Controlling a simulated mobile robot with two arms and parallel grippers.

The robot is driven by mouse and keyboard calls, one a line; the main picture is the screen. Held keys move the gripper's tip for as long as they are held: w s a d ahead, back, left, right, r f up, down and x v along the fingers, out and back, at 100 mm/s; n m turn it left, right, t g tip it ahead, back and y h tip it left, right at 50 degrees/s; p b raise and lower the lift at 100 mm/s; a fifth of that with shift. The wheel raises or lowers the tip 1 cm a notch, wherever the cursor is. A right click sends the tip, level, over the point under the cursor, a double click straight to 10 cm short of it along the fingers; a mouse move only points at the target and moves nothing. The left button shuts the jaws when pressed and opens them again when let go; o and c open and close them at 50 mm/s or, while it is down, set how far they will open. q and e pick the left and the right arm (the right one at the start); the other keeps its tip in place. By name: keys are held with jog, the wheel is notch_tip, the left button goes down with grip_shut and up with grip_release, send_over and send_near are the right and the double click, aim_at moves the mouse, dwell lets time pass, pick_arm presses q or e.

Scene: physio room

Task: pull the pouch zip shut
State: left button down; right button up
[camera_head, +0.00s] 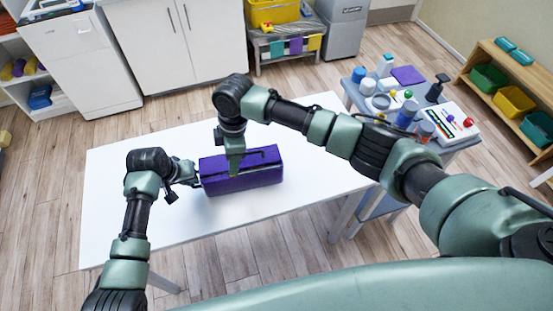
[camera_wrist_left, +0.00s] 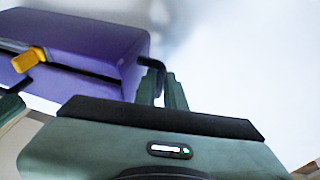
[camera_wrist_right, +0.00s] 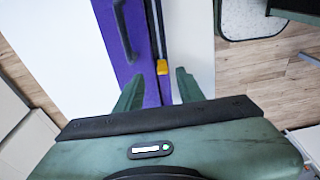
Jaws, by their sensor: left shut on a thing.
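The purple pouch (camera_head: 262,172) lies on the white table, its long side running left to right in the head view. My left gripper (camera_head: 195,177) is at its left end, shut on a black loop (camera_wrist_left: 150,64) there. The yellow zip pull (camera_wrist_right: 162,67) sits on the zip line; it also shows in the left wrist view (camera_wrist_left: 30,59). A dark slit runs along the pouch in the left wrist view. My right gripper (camera_wrist_right: 158,92) is over the pouch, fingers apart, with the pull just ahead of the gap between them. In the head view this gripper hides part of the pouch top.
The white table (camera_head: 120,215) is otherwise clear around the pouch. A side trolley (camera_head: 450,141) with bottles, jars and a white box stands at the right. Cabinets stand behind, and a wooden shelf (camera_head: 505,70) with coloured bins is at the far right.

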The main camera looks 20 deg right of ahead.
pick_arm(q)
jog(key=shift+a+f, duration=0.1)
pick_arm(e)
notch_tip(320, 180, up, 5)
jog(key=shift+r, duration=0.1)
dwell(0.4)
pick_arm(q)
jog(key=c, duration=1.5)
grip_release()
jog(key=shift+r, duration=0.2)
pick_arm(e)
jog(key=shift+r, duration=0.1)
